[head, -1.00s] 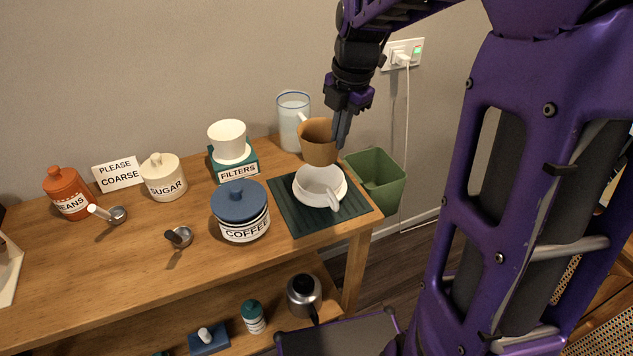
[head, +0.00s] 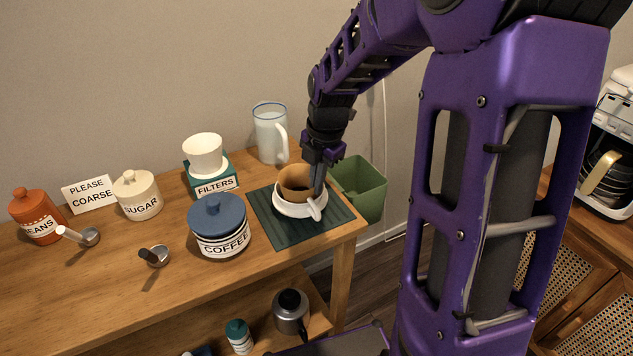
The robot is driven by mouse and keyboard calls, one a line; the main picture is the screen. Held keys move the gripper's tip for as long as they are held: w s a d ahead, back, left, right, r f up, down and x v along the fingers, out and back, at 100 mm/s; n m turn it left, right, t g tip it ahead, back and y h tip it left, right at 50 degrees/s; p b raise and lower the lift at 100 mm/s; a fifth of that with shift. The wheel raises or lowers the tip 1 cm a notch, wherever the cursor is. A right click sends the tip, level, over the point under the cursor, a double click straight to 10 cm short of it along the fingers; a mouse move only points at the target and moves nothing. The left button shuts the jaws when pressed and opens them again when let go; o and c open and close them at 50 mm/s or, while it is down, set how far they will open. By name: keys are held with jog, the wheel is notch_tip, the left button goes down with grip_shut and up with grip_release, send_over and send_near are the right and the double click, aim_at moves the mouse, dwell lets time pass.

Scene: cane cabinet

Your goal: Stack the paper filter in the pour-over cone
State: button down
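The brown paper filter (head: 295,178) sits down inside the white pour-over cone (head: 288,209), its upper part showing above the cone's rim. The cone stands on the dark green mat (head: 270,228) at the right end of the wooden table, its handle toward the front right. My gripper (head: 318,188) points down at the right side of the filter, with its fingers at the filter's rim. The fingers look close together on the filter's wall, but the fingertips are partly hidden and I cannot tell whether they grip it.
A glass jug (head: 270,136) stands behind the mat. A green bin (head: 362,190) is beyond the table's right edge.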

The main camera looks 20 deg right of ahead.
jog(key=shift+f, duration=0.15)
jog(key=shift+s+f, duration=0.2)
jog(key=shift+f, duration=0.3)
jog(key=c, duration=1.1)
grip_release()
jog(key=shift+f+b, duration=0.15)
jog(key=shift+b, duration=0.15)
jog(key=shift+a, duration=0.1)
jog(key=shift+w+r, duration=0.1)
jog(key=shift+r, duration=0.25)
jog(key=r+p, duration=0.1)
jog(key=r, duration=0.3)
jog(key=s+r+p, duration=0.1)
jog(key=r, duration=0.3)
jog(key=d+r+p, duration=0.1)
jog(key=r, duration=0.3)
jog(key=shift+s+d+r, duration=0.1)
jog(key=shift+s+r, duration=0.05)
jog(key=shift+r, duration=0.25)
